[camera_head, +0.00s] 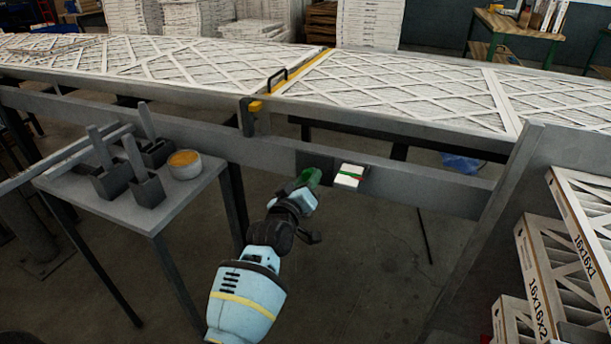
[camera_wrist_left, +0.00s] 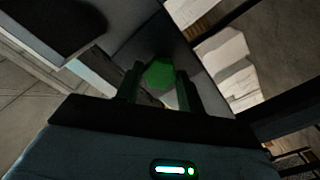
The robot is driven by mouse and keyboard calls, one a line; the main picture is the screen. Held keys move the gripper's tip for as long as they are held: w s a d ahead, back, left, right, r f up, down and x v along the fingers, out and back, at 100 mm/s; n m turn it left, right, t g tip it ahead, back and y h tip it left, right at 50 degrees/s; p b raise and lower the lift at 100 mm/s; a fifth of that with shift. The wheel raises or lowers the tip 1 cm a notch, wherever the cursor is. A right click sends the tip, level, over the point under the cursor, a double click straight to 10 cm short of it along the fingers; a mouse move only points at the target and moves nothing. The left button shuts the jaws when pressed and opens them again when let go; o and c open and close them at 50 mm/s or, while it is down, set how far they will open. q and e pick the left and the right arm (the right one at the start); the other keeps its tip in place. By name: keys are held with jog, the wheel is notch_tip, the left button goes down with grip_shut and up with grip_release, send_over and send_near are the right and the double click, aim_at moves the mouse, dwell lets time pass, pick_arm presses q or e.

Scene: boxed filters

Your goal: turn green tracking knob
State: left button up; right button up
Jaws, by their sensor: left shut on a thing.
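The green tracking knob (camera_head: 309,176) sits on a dark plate on the grey side rail of the conveyor, just left of a small white gauge. In the left wrist view the knob (camera_wrist_left: 159,75) shows as a green, many-sided shape between the fingers. My left gripper (camera_head: 303,185) reaches up to it from below and is shut on it; it also shows in the left wrist view (camera_wrist_left: 160,92). The fingers partly hide the knob's sides. The white gauge (camera_head: 349,176) carries a red and a green mark. My right gripper is not in view.
A small grey table (camera_head: 185,205) on the left holds grey upright tools and a round tin (camera_head: 185,164). White latticed filters (camera_head: 400,85) lie on the conveyor above the rail. Boxed filters (camera_head: 540,265) stand at right. The floor below the rail is mostly clear.

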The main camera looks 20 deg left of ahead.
pick_arm(q)
jog(key=shift+r+n, duration=0.1)
jog(key=shift+n, duration=0.5)
jog(key=shift+n+p, duration=0.45)
jog(key=shift+n, duration=0.05)
jog(key=o, duration=1)
